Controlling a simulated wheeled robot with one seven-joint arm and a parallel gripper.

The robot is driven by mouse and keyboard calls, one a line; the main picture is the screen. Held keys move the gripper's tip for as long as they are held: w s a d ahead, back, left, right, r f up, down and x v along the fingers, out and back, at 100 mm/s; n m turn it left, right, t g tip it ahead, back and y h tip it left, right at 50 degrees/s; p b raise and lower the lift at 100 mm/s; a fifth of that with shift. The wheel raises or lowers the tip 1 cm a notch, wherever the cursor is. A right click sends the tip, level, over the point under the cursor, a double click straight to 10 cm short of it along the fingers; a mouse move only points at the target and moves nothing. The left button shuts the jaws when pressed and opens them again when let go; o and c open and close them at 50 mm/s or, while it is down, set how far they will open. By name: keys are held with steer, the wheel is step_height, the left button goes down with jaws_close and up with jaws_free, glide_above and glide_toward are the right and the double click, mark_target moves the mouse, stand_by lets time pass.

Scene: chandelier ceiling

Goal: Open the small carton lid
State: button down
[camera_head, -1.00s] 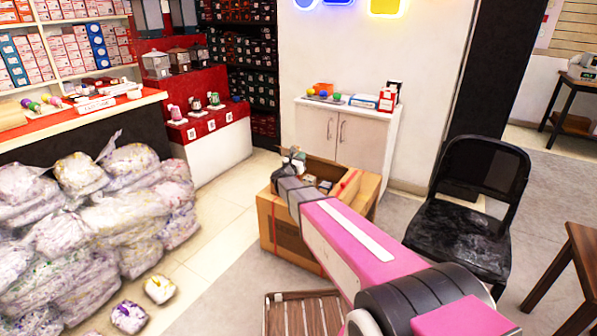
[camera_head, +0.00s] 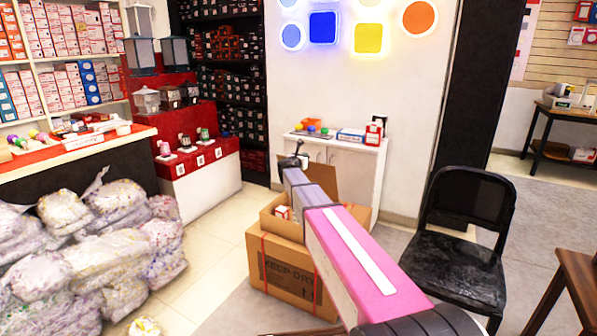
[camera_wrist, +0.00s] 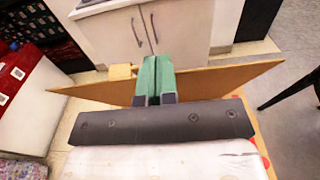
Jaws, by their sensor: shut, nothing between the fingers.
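A brown cardboard carton (camera_head: 284,268) marked "KEEP DRY" stands on the floor in the head view, with red straps. The flap (camera_wrist: 225,80) also crosses the wrist view. My arm hides much of the carton's right side and inside.
A white cabinet (camera_head: 350,172) is behind. A black chair (camera_head: 460,240) stands right, wrapped bags (camera_head: 100,240) are piled left. Tiled floor (camera_head: 215,235) is clear between.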

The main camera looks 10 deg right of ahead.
steer(key=r+x, duration=0.3)
steer(key=x, duration=1.4)
steer(key=shift+w, duration=0.1)
